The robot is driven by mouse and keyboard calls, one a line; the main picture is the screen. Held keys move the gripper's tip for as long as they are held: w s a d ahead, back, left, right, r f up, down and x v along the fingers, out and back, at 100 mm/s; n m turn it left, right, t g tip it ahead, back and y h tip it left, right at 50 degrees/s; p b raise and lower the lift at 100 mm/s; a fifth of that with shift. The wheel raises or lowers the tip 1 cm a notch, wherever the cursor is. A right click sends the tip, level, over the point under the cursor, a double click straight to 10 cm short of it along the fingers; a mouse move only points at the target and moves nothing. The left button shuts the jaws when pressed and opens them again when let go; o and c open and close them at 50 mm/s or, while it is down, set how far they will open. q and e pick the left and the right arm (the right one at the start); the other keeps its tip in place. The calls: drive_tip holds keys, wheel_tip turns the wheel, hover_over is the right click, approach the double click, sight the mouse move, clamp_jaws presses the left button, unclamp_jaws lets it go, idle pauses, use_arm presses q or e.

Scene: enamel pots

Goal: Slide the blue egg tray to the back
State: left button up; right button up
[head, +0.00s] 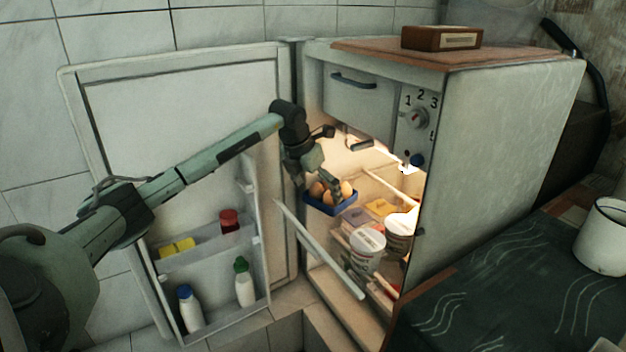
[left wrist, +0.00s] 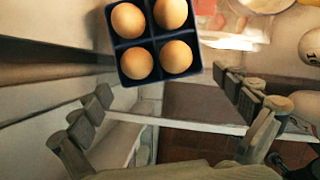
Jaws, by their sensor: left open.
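The blue egg tray (head: 328,211) is in the open fridge, at the left side of the upper shelf. It holds brown eggs, and in the left wrist view the tray (left wrist: 150,41) shows several eggs in its square compartments. Its upper edge is cut off by the frame there. My left gripper (head: 318,182) is open and empty, close above the tray in the head view. In the left wrist view the fingers (left wrist: 168,112) are spread wide, with the tray beyond the fingertips and not between them. My right gripper is not in view.
The fridge door (head: 180,130) stands open at the left, with bottles in its lower rack. White tubs (head: 366,250) and small packs stand right of the tray. The fridge's right wall (head: 500,150) bounds the opening. A white mug (head: 600,240) stands on the counter at the right.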

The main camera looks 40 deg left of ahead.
use_arm(q)
drive_tip(key=shift+x, duration=1.2)
drive_tip(key=shift+c, duration=0.6)
drive_tip(key=c, duration=0.9)
